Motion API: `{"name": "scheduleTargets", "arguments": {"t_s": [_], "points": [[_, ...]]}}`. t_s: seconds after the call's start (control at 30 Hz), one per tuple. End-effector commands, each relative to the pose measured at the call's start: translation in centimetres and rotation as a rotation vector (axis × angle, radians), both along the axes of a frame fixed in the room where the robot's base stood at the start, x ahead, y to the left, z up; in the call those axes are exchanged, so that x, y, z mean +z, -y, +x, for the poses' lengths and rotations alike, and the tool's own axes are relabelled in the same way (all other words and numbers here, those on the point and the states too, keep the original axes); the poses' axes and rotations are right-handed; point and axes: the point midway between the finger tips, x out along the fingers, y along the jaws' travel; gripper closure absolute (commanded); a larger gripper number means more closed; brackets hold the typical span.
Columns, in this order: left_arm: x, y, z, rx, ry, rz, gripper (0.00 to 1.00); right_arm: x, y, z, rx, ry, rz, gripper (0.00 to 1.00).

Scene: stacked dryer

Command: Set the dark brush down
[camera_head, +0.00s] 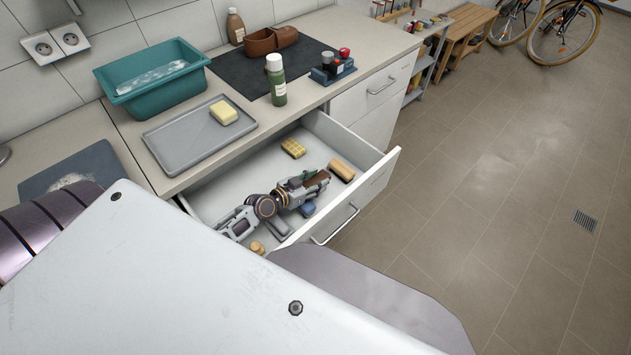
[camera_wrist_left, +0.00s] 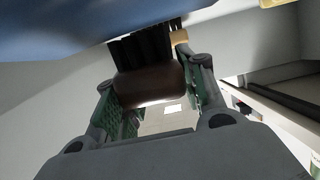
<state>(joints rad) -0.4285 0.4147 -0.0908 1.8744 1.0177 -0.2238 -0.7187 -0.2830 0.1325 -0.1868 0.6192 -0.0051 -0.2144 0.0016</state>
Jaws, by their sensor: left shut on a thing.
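The dark brush (camera_head: 317,181) is held in my left gripper (camera_head: 308,186), inside the open drawer (camera_head: 235,185). In the left wrist view, the dark brown brush body (camera_wrist_left: 150,84) lies across between the two fingers, with black bristles (camera_wrist_left: 145,47) beyond it. The left gripper is shut on the brush. I cannot tell whether the brush touches the drawer floor. My right gripper is not in view.
The drawer also holds a yellow sponge (camera_head: 293,148), a tan brush (camera_head: 341,170), a blue object (camera_head: 307,209) and a small wooden piece (camera_head: 257,247). On the counter are a grey tray (camera_head: 170,143), a teal basin (camera_head: 135,93) and a green bottle (camera_head: 278,88).

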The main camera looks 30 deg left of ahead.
Motion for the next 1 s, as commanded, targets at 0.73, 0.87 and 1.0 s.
{"name": "scheduleTargets", "arguments": {"t_s": [0.73,0.87,1.0], "points": [[-0.27,0.03,-0.03,0.0,-0.001,-0.001,0.39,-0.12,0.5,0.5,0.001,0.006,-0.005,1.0],[-0.14,0.04,-0.04,0.0,-0.001,-0.001,0.39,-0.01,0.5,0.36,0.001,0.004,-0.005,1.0],[0.26,0.03,-0.02,0.0,0.0,-0.001,0.39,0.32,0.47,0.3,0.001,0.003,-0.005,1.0]]}}
